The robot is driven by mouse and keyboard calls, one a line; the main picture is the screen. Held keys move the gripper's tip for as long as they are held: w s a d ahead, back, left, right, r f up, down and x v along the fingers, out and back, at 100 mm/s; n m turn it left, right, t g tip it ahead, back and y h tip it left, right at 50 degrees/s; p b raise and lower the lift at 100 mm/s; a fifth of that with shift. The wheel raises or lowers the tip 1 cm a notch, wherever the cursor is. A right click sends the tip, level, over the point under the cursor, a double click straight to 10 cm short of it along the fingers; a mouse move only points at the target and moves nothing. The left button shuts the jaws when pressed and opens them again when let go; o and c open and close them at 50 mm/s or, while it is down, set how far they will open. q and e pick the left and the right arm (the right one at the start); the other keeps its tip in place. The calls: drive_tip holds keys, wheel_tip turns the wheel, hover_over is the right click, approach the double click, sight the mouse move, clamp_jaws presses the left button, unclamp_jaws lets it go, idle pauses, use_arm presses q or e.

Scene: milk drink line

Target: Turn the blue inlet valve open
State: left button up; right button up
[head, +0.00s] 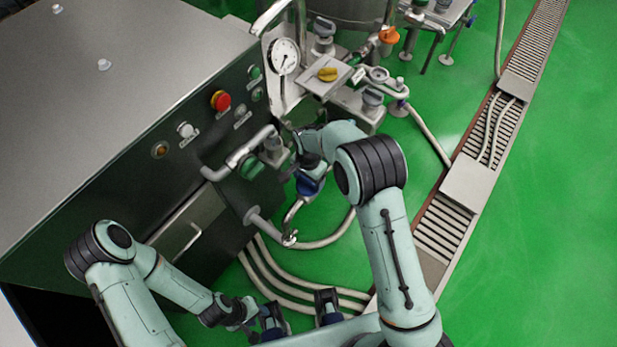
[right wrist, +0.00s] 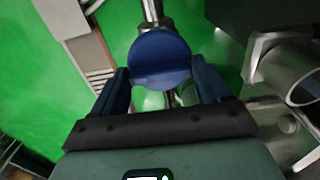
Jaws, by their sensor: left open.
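The blue inlet valve handle (right wrist: 160,55) is a round blue knob with a flat bar across it, on a metal pipe. In the head view the blue handle (head: 307,185) shows partly behind my right wrist. My right gripper (right wrist: 161,78) has one finger on each side of the handle, with no gap visible at either side. In the head view its fingers are largely hidden by the arm. My left gripper (head: 300,311) is open and empty, low in the head view, apart from the valve.
A steel machine (head: 120,100) with a red button (head: 221,100) and a green valve handle (head: 252,167) stands left. A gauge (head: 285,56), a yellow handle (head: 327,74) and an orange handle (head: 389,35) are behind. Hoses (head: 275,280) cross the green floor; floor is free right of the drain (head: 440,225).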

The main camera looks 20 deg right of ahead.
drive_tip(key=c, duration=0.5)
drive_tip(key=shift+n, duration=0.4)
drive_tip(key=n, duration=0.3)
drive_tip(key=shift+n, duration=0.3)
drive_tip(key=n, duration=0.3)
drive_tip(key=shift+n+b, duration=0.3)
drive_tip(key=shift+b, duration=0.05)
drive_tip(key=n, duration=0.5)
drive_tip(key=shift+n, duration=2.4)
drive_tip(key=o, duration=1)
